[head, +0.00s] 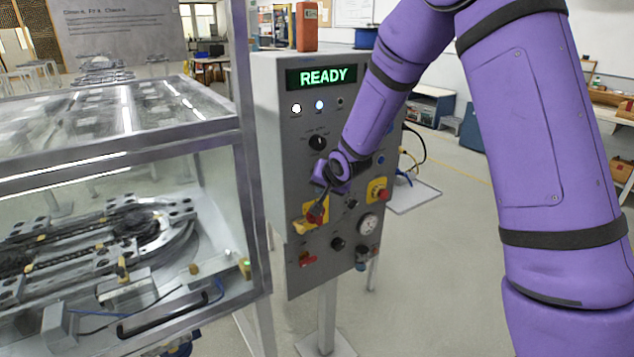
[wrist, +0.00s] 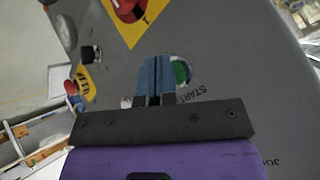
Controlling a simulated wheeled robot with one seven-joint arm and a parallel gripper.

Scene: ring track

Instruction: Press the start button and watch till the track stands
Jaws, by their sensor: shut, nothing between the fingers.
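The grey control panel (head: 293,150) shows READY in green on its display (head: 321,77). In the wrist view, the green start button (wrist: 182,72) sits beside the upside-down word START. My gripper (wrist: 157,64) is shut and empty, its blue-grey fingertips over the button's left edge; I cannot tell whether they touch the panel or stand just off it. In the head view my purple wrist hides the button. The track (head: 95,235) lies inside a glass-walled case (head: 120,140) at the left; one frame cannot show whether it moves.
A red rotary handle on a yellow plate (wrist: 150,8) is close to my fingertips. Another red control on yellow (head: 378,190), a gauge (head: 369,223) and several knobs share the panel. The case's metal corner post stands just left of the panel.

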